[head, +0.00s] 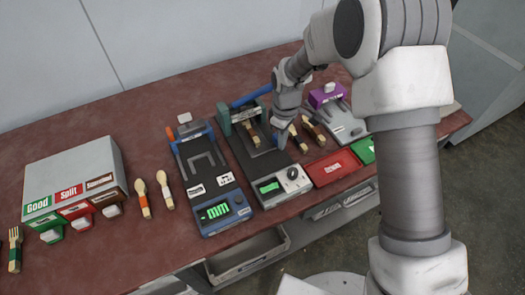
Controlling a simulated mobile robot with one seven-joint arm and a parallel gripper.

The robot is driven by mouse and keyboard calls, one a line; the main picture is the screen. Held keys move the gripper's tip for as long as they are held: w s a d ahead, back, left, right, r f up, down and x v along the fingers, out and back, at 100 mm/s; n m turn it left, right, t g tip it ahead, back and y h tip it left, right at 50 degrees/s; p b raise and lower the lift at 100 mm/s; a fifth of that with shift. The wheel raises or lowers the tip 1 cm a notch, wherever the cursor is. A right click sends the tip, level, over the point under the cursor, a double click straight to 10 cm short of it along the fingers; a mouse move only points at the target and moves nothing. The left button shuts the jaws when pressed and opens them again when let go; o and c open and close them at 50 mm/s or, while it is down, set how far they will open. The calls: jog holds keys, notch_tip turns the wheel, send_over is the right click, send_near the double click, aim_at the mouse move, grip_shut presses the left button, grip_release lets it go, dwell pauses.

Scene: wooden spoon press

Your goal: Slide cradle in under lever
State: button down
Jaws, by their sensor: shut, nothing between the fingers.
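The press is the black machine (247,166) in the middle of the table, with a green post (224,120) at its back left. Its blue lever (250,97) runs across above the back end. The cradle appears to be the dark frame (262,153) on the press bed; its edges are hard to make out. A wooden spoon (250,128) lies there, below and in front of the lever. My gripper (281,140) points down at the right side of the press bed, shut and empty. Whether it touches the cradle cannot be told. My wrist hides part of the area behind.
A blue device (208,175) with a green display stands left of the press. Spoons (143,198) and a sorting box (75,175) with labelled chutes are further left. Right of the press are more utensils (316,133), a red tray (333,167) and a grey-purple device (340,122).

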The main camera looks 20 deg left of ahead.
aim_at(276, 136)
jog(key=shift+w+a, duration=1.6)
jog(key=shift+a, duration=0.2)
jog(key=shift+s+d, duration=0.1)
jog(key=shift+s, duration=0.05)
jog(key=shift+s+d, duration=0.3)
jog(key=shift+d, duration=0.05)
jog(key=shift+r+p, duration=1.9)
jog(key=shift+r, duration=1.65)
